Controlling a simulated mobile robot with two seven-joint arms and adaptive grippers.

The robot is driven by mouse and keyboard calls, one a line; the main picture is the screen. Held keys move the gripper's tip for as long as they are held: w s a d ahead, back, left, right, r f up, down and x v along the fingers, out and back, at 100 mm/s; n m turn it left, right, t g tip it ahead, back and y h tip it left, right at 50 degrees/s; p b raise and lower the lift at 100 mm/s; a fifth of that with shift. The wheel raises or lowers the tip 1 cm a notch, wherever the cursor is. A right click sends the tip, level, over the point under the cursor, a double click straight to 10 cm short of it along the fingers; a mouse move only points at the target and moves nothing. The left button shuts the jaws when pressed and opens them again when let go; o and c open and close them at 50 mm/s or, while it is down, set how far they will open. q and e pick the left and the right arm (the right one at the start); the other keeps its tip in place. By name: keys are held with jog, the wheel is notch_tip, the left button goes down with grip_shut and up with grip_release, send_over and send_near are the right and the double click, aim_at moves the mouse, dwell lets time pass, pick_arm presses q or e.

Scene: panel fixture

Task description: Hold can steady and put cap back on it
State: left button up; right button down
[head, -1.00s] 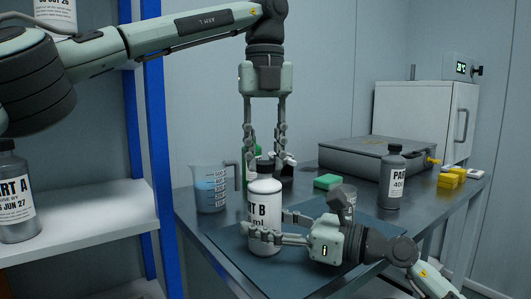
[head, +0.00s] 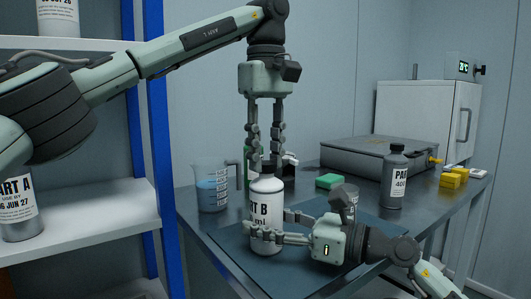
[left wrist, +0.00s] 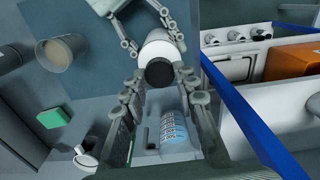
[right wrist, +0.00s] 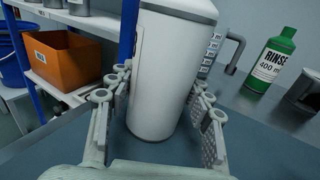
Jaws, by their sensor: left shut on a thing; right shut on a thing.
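The white can labelled PART B (head: 266,225) stands upright on the dark mat. My right gripper (head: 282,226) is shut around its body from the right. The right wrist view shows the can's side (right wrist: 165,75) between both fingers, with its top out of frame. A black cap (head: 266,168) is at the can's top, and the left wrist view shows it as a dark disc (left wrist: 160,73). My left gripper (head: 266,155) points down from above, its fingertips on either side of the cap, shut on it. Whether the cap is fully seated cannot be told.
A beaker of blue liquid (head: 212,187) stands left of the can, with a green RINSE bottle (right wrist: 272,62) behind. A grey bottle (head: 394,178), green sponge (head: 328,181), yellow blocks (head: 453,180) and grey case (head: 375,158) are to the right. Shelves (head: 90,205) flank the left.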

pick_arm(q)
jog(key=m, duration=0.7)
jog(key=o, duration=0.8)
jog(key=shift+c, duration=0.2)
jog(key=shift+r, duration=3.75)
pick_arm(e)
jog(key=c, duration=0.6)
grip_release()
